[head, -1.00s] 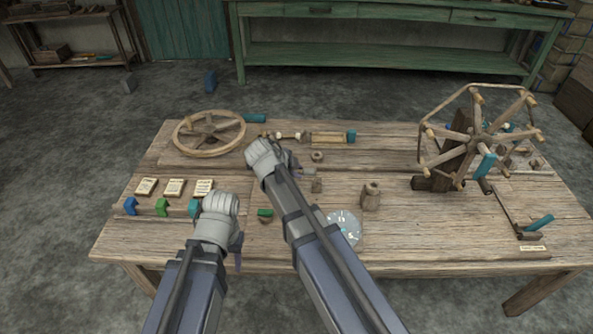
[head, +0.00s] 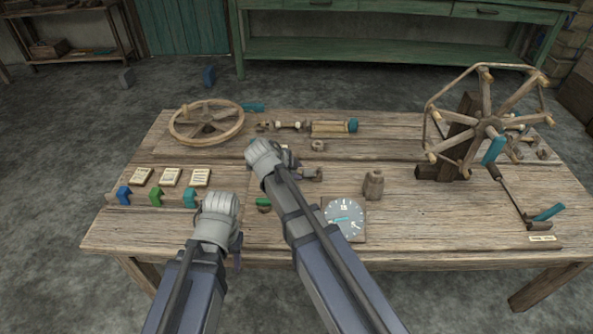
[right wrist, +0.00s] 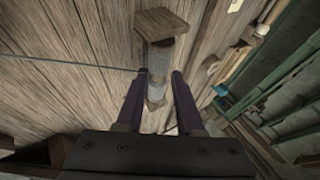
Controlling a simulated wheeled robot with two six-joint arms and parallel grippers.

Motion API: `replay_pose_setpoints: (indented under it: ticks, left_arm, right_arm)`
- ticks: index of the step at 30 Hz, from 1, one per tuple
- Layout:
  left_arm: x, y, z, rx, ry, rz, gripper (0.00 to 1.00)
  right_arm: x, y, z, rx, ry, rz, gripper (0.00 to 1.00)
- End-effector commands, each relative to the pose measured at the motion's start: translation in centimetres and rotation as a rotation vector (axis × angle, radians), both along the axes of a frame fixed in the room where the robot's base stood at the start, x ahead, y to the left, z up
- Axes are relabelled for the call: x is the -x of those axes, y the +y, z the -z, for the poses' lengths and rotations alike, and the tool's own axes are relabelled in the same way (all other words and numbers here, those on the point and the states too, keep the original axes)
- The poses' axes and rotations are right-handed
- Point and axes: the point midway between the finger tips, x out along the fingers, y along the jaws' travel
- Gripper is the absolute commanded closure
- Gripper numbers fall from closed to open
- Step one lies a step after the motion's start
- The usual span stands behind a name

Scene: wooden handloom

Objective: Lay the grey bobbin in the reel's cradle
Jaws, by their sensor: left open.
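The grey bobbin (right wrist: 158,60) has wooden ends and lies near the middle of the table, with a thin thread running left from it in the right wrist view. My right gripper (right wrist: 160,74) is over it, its two fingers apart, one on each side of the bobbin's lower part. In the head view the right arm partly hides this spot, and a small wooden piece (head: 311,174) shows beside the gripper (head: 290,167). The reel (head: 485,127) is a six-sided wooden frame at the table's right; I cannot make out its cradle. My left gripper (head: 238,256) is open and empty over the front left.
A spoked wheel (head: 206,122) lies at the back left. Cards (head: 171,177) and coloured clips (head: 156,196) are at the left. The table between jar and reel is clear.

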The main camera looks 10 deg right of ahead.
Motion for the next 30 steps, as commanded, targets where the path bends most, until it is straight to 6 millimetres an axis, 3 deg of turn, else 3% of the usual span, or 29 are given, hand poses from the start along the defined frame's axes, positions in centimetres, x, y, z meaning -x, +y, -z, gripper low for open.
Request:
replay_pose_setpoints:
  ticks: [6,17,30]
  left_arm:
    - [0.0,0.0,0.0,0.0,0.0,0.0,0.5]
    - [0.0,0.0,-0.4,0.001,0.0,0.0,0.5]
    - [0.1,-0.2,-5.0,0.008,0.002,-0.002,0.5]
  right_arm:
    - [0.0,0.0,0.0,0.0,0.0,0.0,0.41]
    - [0.2,0.2,-0.4,0.0,0.001,-0.001,0.41]
    - [2.3,2.9,-5.0,0.0,0.0,-0.002,0.41]
